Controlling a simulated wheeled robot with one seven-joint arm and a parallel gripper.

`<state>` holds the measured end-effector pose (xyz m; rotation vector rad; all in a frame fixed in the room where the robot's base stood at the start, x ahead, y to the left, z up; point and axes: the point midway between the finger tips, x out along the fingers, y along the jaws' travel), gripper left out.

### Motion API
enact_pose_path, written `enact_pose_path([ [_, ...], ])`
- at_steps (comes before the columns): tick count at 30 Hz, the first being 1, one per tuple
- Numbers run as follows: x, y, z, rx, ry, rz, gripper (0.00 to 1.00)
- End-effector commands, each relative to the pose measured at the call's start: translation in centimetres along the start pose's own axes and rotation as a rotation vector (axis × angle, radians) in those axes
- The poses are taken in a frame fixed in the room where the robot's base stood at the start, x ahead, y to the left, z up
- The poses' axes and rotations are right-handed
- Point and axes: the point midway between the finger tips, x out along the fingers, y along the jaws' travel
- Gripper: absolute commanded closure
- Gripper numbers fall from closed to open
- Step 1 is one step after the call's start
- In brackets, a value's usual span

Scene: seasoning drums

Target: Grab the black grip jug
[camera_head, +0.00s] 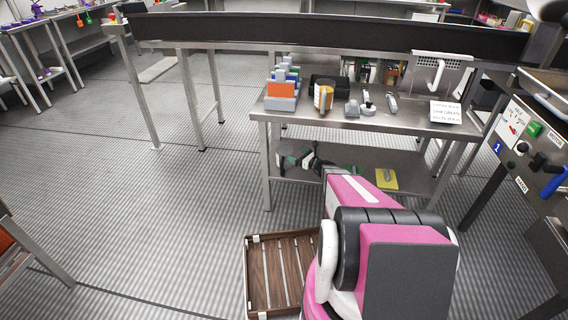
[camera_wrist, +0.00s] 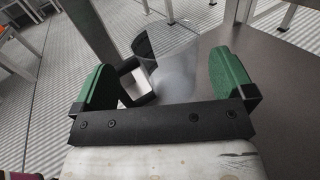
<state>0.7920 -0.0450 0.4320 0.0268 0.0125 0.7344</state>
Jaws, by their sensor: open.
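The jug (camera_wrist: 178,78) is a clear, greyish container with a black grip (camera_wrist: 132,82) on its left side in the wrist view. It is ahead of my gripper (camera_wrist: 165,82), in the gap between the two green fingers. The fingers are wide apart, and I cannot tell whether either touches the jug. In the camera_head view my gripper (camera_head: 300,159) reaches over the left part of the steel table's lower shelf (camera_head: 350,160). There the jug is small and largely hidden by the fingers.
The steel tabletop (camera_head: 400,120) is above the lower shelf and holds an orange block (camera_head: 282,89), scoops and a white sign (camera_head: 445,112). A yellow item (camera_head: 386,179) lies on the shelf. A brown slatted crate (camera_head: 255,280) is on the floor. Open floor is at left.

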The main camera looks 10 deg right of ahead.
Motion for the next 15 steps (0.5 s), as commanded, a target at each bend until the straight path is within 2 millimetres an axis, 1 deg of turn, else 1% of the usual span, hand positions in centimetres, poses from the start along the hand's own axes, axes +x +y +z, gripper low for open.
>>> enact_pose_path([
  [5, 0.1, -0.2, -1.7, 0.006, -0.003, -0.003, 0.0],
  [15, 0.1, -0.4, -7.8, 0.004, -0.001, -0.002, 0.0],
])
